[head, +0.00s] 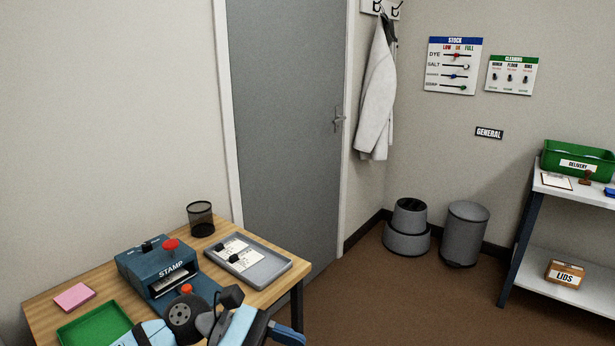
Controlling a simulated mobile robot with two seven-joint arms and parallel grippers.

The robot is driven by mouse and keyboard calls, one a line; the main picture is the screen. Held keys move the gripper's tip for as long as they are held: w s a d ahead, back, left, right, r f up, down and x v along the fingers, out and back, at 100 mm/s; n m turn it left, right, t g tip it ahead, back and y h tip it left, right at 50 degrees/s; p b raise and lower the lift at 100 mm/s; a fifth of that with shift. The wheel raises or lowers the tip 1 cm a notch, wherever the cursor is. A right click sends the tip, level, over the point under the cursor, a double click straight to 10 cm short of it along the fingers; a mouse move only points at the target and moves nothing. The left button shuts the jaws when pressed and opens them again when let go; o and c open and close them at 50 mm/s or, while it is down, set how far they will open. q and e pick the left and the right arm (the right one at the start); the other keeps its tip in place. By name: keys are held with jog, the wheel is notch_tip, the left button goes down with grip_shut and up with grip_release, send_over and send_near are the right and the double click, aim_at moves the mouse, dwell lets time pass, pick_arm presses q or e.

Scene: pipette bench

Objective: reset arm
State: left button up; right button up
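One of my arms, seemingly the left, shows folded at the bottom of the head view, with light blue links and a dark round joint. It is in front of the desk and overlaps the lower part of the blue stamp machine (160,265). Dark parts at the end of this arm are bunched together, and I cannot make out gripper fingers or anything held. My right gripper is not in view. The stamp machine has a red knob on top and stands on the wooden desk (45,308).
A grey tray (278,270) with a paper, a mesh cup (201,219), a pink pad (74,297) and a green tray (95,328) are on the desk. A shelf with a green delivery crate (578,160) is at right. Open floor lies between.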

pick_arm(q)
jog(key=w+a+f+m+t+y, duration=0.1)
jog(key=a+f+m+t, duration=0.2)
jog(key=m+t, duration=1.05)
jog(key=a+f+m+t+y, duration=0.3)
jog(key=m+t, duration=0.6)
jog(key=m, duration=1)
jog(key=s+a+f+n+g+y, duration=0.35)
jog(key=s+f+n, duration=0.25)
jog(key=f+n, duration=0.3)
jog(key=s+a+f+n+g+y, duration=0.3)
jog(key=s+a+f+n+y, duration=0.15)
jog(key=f+n, duration=0.4)
notch_tip(320, 180, up, 15)
jog(key=s+a+p, duration=0.2)
jog(key=p, duration=2.2)
jog(key=shift+s+a+r+g+p, duration=0.15)
jog(key=shift+s+r+g+p, duration=0.05)
jog(key=shift+s+g+p, duration=0.1)
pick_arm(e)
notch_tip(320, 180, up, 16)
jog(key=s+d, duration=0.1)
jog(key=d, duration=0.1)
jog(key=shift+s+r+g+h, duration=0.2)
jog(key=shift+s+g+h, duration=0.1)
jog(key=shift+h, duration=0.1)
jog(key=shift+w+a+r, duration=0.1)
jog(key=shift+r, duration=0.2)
